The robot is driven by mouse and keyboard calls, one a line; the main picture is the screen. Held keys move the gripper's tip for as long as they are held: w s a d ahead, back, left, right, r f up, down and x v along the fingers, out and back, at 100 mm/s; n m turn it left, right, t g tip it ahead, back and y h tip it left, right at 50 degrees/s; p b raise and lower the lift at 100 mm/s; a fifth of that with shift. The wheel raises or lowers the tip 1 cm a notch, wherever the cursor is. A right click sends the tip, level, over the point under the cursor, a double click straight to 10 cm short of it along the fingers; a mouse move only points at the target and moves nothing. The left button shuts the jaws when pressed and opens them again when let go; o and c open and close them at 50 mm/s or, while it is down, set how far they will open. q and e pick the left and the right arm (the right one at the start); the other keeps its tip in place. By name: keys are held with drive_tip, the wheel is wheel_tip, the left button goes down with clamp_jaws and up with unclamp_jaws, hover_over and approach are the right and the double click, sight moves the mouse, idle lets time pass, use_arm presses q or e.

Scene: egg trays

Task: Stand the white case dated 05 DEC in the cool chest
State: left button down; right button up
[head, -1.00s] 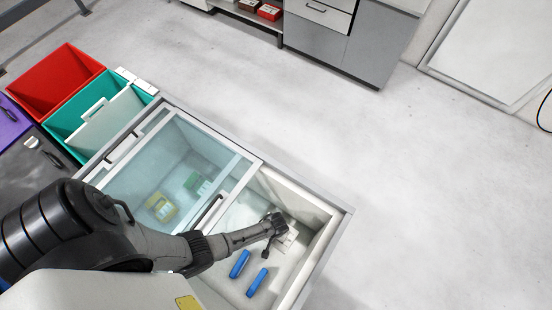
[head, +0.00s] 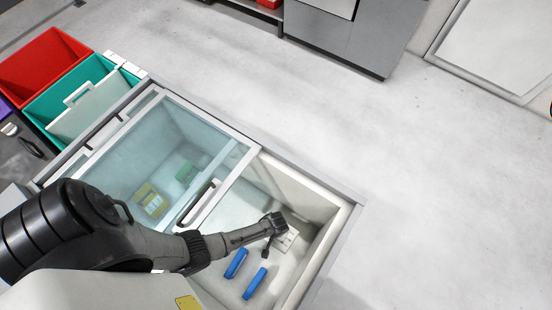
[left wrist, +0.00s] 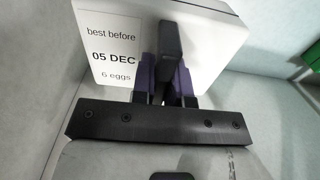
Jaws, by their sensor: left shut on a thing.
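The white case, labelled "best before 05 DEC, 6 eggs", fills the top of the left wrist view (left wrist: 218,40). My left gripper (left wrist: 170,65) is shut on it. In the head view, my left gripper (head: 273,230) reaches down into the open right part of the cool chest (head: 345,215). Only a small part of the white case (head: 288,239) shows there beside the fingers. Whether the case touches the chest floor I cannot tell. My right gripper is not in view.
Two blue blocks (head: 255,283) lie in the open part, left of the gripper. A glass lid (head: 205,215) covers the left part, with a yellow case (head: 150,201) and a green case (head: 187,173) beneath. Teal (head: 50,93) and red bins (head: 40,62) stand far left.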

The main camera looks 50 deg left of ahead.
use_arm(q)
wheel_tip(320, 180, down, 10)
drive_tip(key=b, duration=0.8)
drive_tip(key=shift+r, duration=0.25)
drive_tip(key=shift+f+b, duration=0.65)
drive_tip(key=shift+f, duration=0.3)
drive_tip(key=shift+f, duration=0.15)
drive_tip(key=shift+f+b, duration=0.4)
drive_tip(key=shift+b, duration=0.05)
drive_tip(key=c, duration=1.1)
unclamp_jaws()
drive_tip(key=shift+o, duration=0.2)
drive_tip(key=shift+r, duration=0.1)
wheel_tip(320, 180, up, 12)
drive_tip(key=p, duration=0.6)
drive_tip(key=shift+p, duration=0.35)
drive_tip(key=shift+r+p, duration=0.3)
drive_tip(key=shift+r, duration=0.55)
